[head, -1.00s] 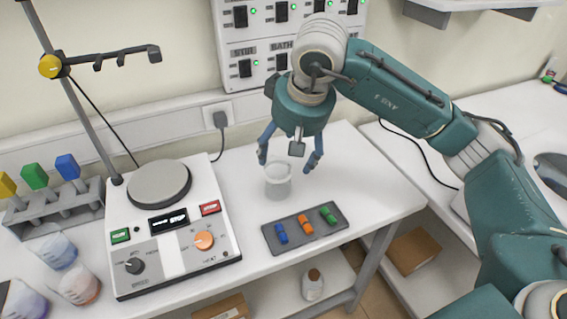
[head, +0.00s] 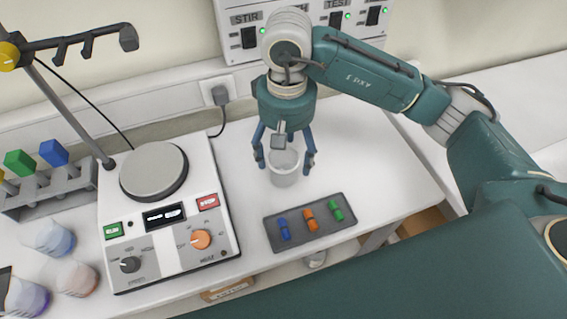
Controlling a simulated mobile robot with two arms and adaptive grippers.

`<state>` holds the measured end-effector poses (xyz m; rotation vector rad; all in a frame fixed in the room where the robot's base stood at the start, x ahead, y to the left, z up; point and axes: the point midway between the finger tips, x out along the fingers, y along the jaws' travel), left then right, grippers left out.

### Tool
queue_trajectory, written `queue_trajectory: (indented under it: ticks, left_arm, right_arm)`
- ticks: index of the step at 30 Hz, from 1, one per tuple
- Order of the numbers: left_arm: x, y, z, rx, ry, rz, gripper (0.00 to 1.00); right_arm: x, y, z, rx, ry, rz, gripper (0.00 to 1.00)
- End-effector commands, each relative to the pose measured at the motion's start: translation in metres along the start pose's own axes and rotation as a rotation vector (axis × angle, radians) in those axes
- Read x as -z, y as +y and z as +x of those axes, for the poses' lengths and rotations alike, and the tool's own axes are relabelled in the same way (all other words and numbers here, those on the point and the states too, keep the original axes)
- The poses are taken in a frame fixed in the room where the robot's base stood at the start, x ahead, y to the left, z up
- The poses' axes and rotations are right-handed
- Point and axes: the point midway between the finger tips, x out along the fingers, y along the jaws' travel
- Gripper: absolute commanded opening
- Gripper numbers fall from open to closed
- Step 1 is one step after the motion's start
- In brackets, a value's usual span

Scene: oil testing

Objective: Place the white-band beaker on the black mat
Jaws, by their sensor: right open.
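A pale whitish beaker (head: 285,172) stands upright on the white bench, right of the hot plate; I take it to be the white-band beaker. My right gripper (head: 285,161) points down over it, open, with its blue fingers spread on either side of the beaker's upper part. I cannot tell whether any finger touches the glass. A dark sliver (head: 4,279) at the left edge may be part of the black mat; the rest of it is out of view. My left gripper is not in view.
The hot plate stirrer (head: 165,258) stands left of the beaker. A dark grey tray (head: 268,234) with blue, orange and green pieces lies in front of it. Blue (head: 55,239), orange (head: 77,278) and purple (head: 27,297) beakers stand at left, below a rack (head: 50,196). A clamp stand (head: 70,112) rises behind.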

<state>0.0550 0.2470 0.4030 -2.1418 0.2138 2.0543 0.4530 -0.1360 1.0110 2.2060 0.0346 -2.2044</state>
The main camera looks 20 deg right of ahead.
Motion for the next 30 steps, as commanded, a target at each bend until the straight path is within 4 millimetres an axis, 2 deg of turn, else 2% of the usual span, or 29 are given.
queue_trajectory:
  ticks: [2,7,11,14,20,27,28,30]
  left_arm:
    - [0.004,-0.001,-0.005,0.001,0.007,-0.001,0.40]
    - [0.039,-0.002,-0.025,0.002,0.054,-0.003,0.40]
    - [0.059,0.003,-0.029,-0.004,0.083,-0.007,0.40]
    - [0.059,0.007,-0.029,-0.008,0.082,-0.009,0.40]
    - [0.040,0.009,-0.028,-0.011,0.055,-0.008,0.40]
    - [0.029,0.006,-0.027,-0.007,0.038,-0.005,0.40]
    - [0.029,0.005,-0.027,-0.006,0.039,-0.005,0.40]
    - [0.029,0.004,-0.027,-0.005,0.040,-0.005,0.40]
  right_arm:
    - [0.001,-0.001,0.004,0.000,-0.002,0.001,0.74]
    - [0.005,-0.004,0.027,-0.001,-0.007,0.000,0.74]
    - [0.007,-0.004,0.046,0.000,-0.003,0.000,0.74]
    - [0.007,-0.004,0.052,0.000,0.000,0.000,0.74]
    - [0.008,-0.004,0.053,-0.001,0.001,0.000,0.74]
    - [0.008,-0.004,0.053,0.000,0.001,0.000,0.28]
    - [0.008,-0.004,0.053,0.000,0.001,0.000,0.25]
    - [0.008,-0.004,0.053,0.000,0.001,0.000,0.24]
